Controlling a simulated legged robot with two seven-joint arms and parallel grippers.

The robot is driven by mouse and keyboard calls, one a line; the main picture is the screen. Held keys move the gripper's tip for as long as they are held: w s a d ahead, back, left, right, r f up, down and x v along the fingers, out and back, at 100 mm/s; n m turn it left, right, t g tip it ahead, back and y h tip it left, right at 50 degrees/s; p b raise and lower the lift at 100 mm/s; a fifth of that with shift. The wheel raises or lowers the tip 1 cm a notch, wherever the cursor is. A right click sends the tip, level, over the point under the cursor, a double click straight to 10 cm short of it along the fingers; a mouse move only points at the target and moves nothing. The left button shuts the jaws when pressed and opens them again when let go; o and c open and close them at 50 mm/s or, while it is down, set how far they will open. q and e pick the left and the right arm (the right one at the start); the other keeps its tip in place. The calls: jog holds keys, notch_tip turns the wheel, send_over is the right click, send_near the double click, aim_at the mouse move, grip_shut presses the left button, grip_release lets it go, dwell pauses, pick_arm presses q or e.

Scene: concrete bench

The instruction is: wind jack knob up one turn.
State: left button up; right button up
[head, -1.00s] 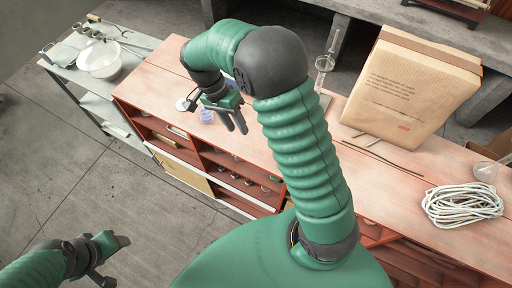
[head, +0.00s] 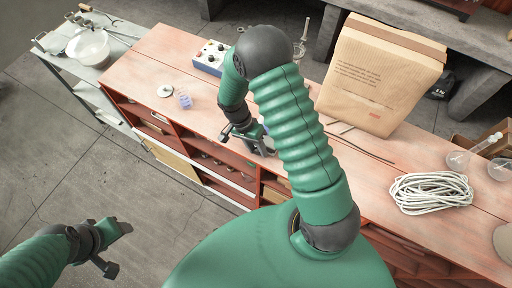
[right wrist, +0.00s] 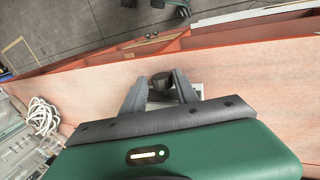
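In the right wrist view, a dark round knob (right wrist: 162,80) sits between the fingertips of my right gripper (right wrist: 160,77). The fingers stand apart on either side of it, with a narrow gap seeming to show at the left finger. A pale metal part (right wrist: 196,90), perhaps the jack, shows beside the right finger; the rest is hidden by my gripper. In the head view my right gripper (head: 250,136) is low over the red bench near its front edge, and my arm hides most of what is there. My left gripper (head: 117,247) is open and empty over the floor.
On the red bench (head: 150,65) are a blue-white box with knobs (head: 210,57), a small blue cup (head: 184,98), a white disc (head: 165,90), a cardboard package (head: 375,80), thin rods (head: 360,148) and coiled white rope (head: 430,192). A grey side table holds a white bowl (head: 88,47).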

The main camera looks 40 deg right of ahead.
jog(key=shift+d+f, duration=0.1)
jog(key=shift+d, duration=0.15)
jog(key=shift+c, duration=0.6)
jog(key=shift+w+d, duration=0.15)
jog(key=shift+c, duration=1.2)
jog(key=shift+w+a, duration=0.1)
jog(key=shift+a, duration=0.25)
grip_shut()
jog(key=shift+a, duration=0.25)
pick_arm(q)
jog(key=shift+w+d, duration=0.2)
jog(key=shift+d, duration=0.1)
pick_arm(e)
jog(key=shift+d, duration=0.15)
